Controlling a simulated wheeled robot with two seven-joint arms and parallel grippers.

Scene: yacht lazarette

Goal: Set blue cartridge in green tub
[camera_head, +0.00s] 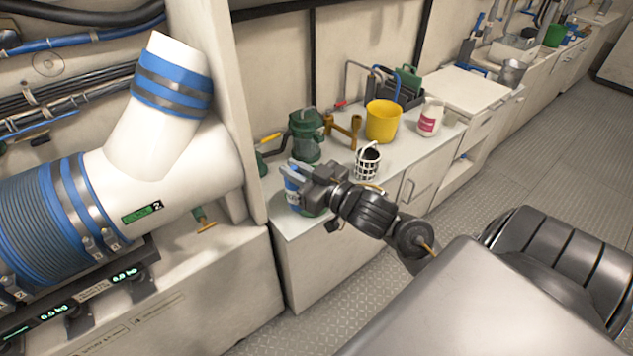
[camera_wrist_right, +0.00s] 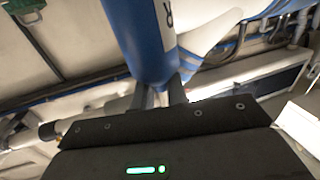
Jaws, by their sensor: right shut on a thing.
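My right gripper (camera_head: 297,177) is shut on the blue cartridge (camera_head: 291,188), a blue cylinder with a pale label, at the near left end of the counter. In the right wrist view the cartridge (camera_wrist_right: 138,38) rises from between the two fingers (camera_wrist_right: 162,94). Its lower end is partly hidden, and I cannot tell whether it touches the counter. A small green tub-like container (camera_head: 555,35) stands far back right. My left gripper is not in view.
On the counter (camera_head: 399,148) stand a dark green canister (camera_head: 306,140), a yellow bucket (camera_head: 382,121), a black-and-white basket (camera_head: 368,163), brass fittings (camera_head: 352,131) and a white bottle (camera_head: 430,117). A white pipe with blue bands (camera_head: 165,150) fills the left. Floor at right is open.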

